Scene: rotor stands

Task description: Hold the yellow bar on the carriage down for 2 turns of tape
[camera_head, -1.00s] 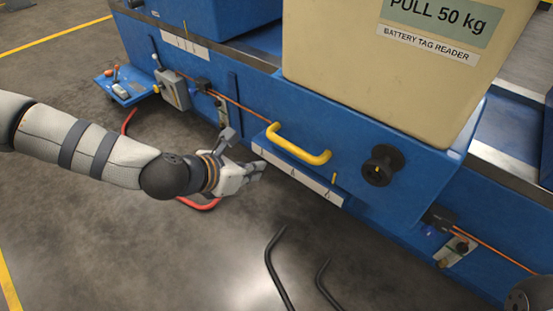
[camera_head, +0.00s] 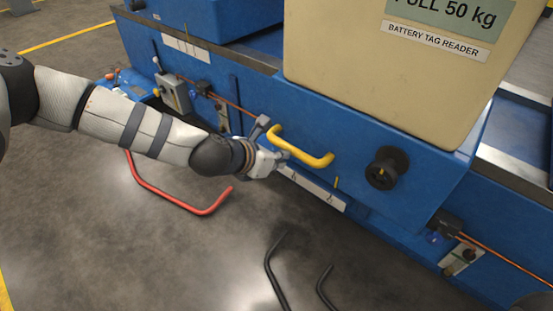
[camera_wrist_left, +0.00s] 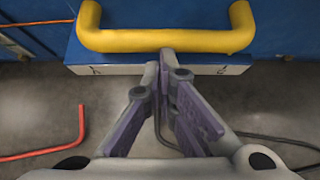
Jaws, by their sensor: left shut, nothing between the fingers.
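The yellow bar (camera_head: 304,150) is a bent handle on the blue carriage (camera_head: 345,125), below the cream box. It also spans the top of the left wrist view (camera_wrist_left: 165,40). My left gripper (camera_head: 284,157) is shut and empty at the left end of the bar in the head view. In the left wrist view its fingertips (camera_wrist_left: 163,58) lie just below the middle of the bar; I cannot tell whether they touch it. A black round knob (camera_head: 385,168) with a yellow mark sits right of the bar. A white scale strip (camera_head: 312,188) runs below it. No right gripper shows clearly.
The cream box (camera_head: 385,75) stands on the carriage above the bar. A red bent rod (camera_head: 170,197) and black bent rods (camera_head: 272,272) stand out over the grey floor in front. A grey switch box (camera_head: 175,93) is on the rail at the left.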

